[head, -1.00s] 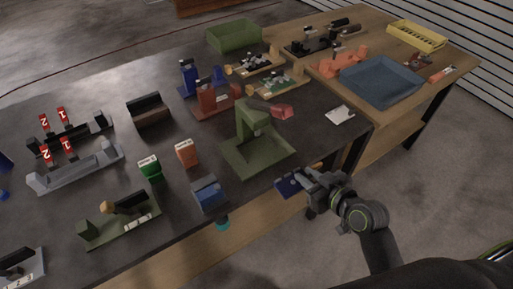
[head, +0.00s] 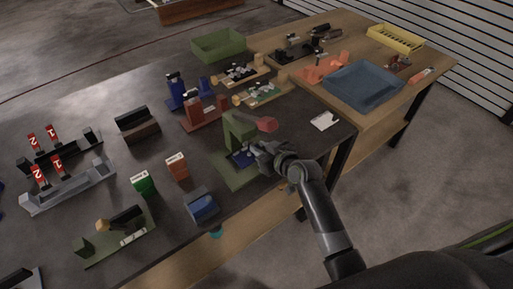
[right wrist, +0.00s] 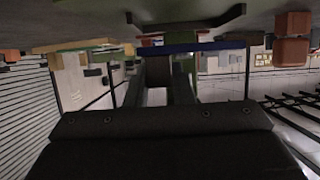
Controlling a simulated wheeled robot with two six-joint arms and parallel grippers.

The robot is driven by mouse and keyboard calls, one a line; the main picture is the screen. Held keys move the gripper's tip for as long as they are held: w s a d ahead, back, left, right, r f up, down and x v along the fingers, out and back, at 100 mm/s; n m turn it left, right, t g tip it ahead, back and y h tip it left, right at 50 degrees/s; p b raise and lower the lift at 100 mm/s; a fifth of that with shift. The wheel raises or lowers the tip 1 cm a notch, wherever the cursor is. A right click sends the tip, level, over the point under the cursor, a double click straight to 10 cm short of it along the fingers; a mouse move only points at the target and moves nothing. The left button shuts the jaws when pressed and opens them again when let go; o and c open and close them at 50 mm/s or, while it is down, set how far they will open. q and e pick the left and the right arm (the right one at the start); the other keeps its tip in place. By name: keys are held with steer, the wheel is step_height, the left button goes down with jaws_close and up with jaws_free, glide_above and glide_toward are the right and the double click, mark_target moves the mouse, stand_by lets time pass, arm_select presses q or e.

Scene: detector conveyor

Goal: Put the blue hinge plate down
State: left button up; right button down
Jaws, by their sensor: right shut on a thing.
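The blue hinge plate (head: 240,158) is at the green press-like fixture (head: 236,128), over its base and beneath its upper arm. My right gripper (head: 257,155) is shut on the plate and reaches in from the front right. In the right wrist view the plate shows edge-on as a blue strip (right wrist: 205,47) across the gripper (right wrist: 168,70). I cannot tell whether the plate touches the fixture's base. My left gripper is not in view.
A blue block-like fixture (head: 201,205), an orange box (head: 177,166) and a green box (head: 143,183) stand left of the fixture.

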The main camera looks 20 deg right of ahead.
steer(key=shift+w+a+r, duration=0.1)
steer(key=shift+w+a, duration=0.1)
steer(key=shift+w, duration=0.35)
steer(key=shift+w+a+r, duration=0.1)
steer(key=shift+w+a, duration=0.15)
steer(key=shift+w, duration=0.35)
step_height(320, 180, down, 3)
steer(key=shift+r+p, duration=0.2)
steer(key=shift+p, duration=0.25)
steer(key=shift+f, duration=0.4)
steer(key=shift+d, duration=0.1)
steer(key=shift+f, duration=0.25)
steer(key=c, duration=1.3)
jaws_free()
steer(key=shift+o, duration=0.2)
steer(key=shift+s, duration=0.1)
